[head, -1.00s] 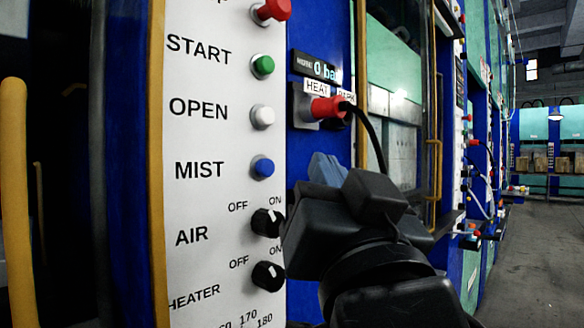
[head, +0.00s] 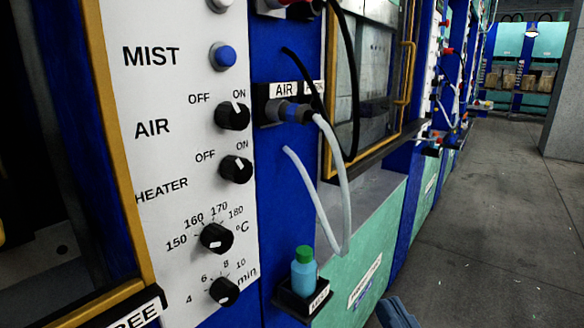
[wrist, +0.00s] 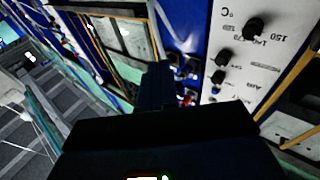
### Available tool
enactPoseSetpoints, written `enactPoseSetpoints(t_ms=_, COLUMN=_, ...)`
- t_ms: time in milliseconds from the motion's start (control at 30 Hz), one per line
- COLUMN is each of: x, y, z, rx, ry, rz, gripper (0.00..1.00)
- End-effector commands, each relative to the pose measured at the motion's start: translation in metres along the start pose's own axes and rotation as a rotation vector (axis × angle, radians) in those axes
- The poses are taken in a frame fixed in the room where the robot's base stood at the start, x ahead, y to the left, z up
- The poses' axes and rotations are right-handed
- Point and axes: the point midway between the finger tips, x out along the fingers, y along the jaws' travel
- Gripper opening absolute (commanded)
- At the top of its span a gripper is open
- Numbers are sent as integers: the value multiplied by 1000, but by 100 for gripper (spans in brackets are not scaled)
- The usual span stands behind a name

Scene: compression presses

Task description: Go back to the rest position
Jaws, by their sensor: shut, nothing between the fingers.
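My gripper shows in the wrist view (wrist: 158,80) as a dark shape with its fingers together and nothing between them. Only a blue-grey tip of it (head: 397,312) shows at the bottom edge of the head view; the rest is out of the picture. It is apart from the press, in front of the panel and touching nothing visible. The white control panel (head: 185,185) fills the left of the head view, with a blue MIST button (head: 222,56), an AIR knob (head: 232,116) and a HEATER knob (head: 236,169).
A blue bottle with a green cap (head: 303,270) stands in a black holder (head: 318,298). The grey floor (head: 480,220) at right is clear.

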Motion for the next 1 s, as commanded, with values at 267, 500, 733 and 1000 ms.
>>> enactPoseSetpoints(t_ms=267, x=-100, y=28, z=61, rx=-25, ry=-155, rz=47, gripper=0)
enactPoseSetpoints(t_ms=500, x=-189, y=38, z=85, rx=-15, ry=-276, rz=104, gripper=0)
enactPoseSetpoints(t_ms=733, x=-269, y=37, z=87, rx=11, ry=-383, rz=177, gripper=0)
enactPoseSetpoints(t_ms=1000, x=-317, y=31, z=79, rx=34, ry=-448, rz=234, gripper=0)
